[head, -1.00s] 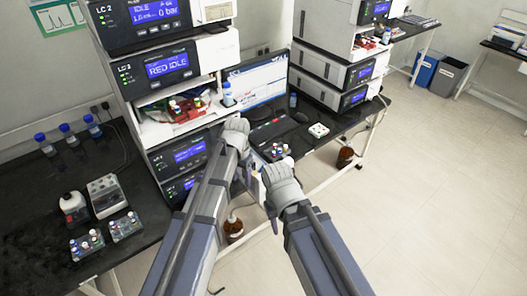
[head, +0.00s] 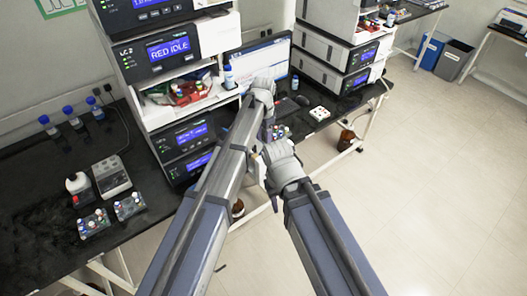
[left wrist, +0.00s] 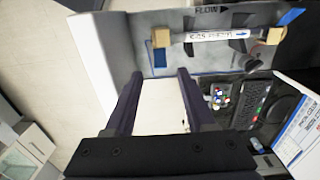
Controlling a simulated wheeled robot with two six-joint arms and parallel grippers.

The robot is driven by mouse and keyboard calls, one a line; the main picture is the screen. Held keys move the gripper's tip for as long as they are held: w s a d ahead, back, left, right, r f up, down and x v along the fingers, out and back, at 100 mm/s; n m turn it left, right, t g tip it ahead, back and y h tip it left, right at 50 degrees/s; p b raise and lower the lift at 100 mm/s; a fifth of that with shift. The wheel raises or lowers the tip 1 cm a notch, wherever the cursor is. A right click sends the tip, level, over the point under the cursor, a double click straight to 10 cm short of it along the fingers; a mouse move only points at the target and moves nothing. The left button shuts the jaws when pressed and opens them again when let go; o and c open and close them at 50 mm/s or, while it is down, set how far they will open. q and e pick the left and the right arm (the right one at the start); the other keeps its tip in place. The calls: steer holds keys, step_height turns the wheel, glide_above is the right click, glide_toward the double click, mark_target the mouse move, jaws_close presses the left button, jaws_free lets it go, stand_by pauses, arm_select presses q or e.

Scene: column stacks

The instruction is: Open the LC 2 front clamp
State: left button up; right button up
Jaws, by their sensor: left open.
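The LC 2 stack (head: 168,50) stands at left in the head view, its screen reading RED IDLE. In the left wrist view a grey panel (left wrist: 205,22) marked FLOW carries a white labelled column (left wrist: 215,35). Tan blocks that look like clamps sit at its ends, one at left (left wrist: 161,38) and one at right (left wrist: 276,36). I cannot tell which is the front one. My left gripper (left wrist: 160,74) is open and empty, its fingertips just below the left block and apart from it. In the head view the arms hide the column. My right gripper (head: 258,165) is beside the left arm; its jaws are unclear.
A second instrument stack (head: 335,65) stands to the right. Vial racks (head: 130,205) are on the left bench.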

arm_select(q)
step_height(320, 180, down, 5)
steer(key=b, duration=0.4)
steer(key=shift+f, duration=0.15)
steer(key=shift+c, duration=0.2)
jaws_close()
